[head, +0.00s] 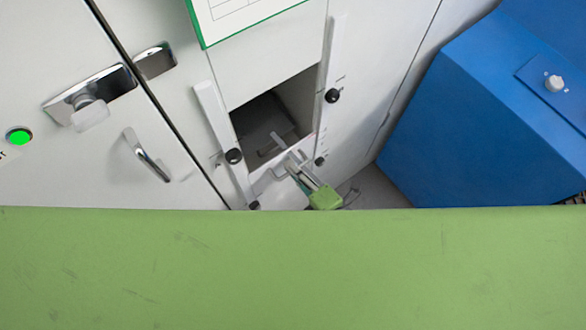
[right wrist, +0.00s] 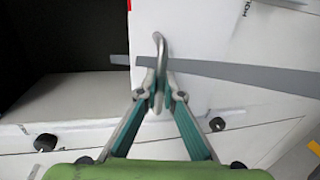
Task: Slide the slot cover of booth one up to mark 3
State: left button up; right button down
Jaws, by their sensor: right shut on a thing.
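Booth one appears to be the white front with a dark slot opening (head: 270,112) between two pale upright rails, in the head view. The slot cover, a pale panel (head: 268,182), sits low, below the opening. My right gripper (head: 293,165) is at its upper edge, shut on a grey handle. In the right wrist view the fingers (right wrist: 157,90) close around the grey curved handle (right wrist: 158,45). Small marks run beside the right rail, too small to read. The fingers hide part of the cover. My left gripper is not in view.
Black knobs (head: 332,96) sit along both rails. A blue cabinet (head: 475,110) with a white knob stands at right. At left are white doors with a metal latch (head: 92,95), a handle (head: 147,157) and a lit green button (head: 19,136).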

jog(key=c, duration=2.2)
grip_release()
jog(key=v, duration=1.2)
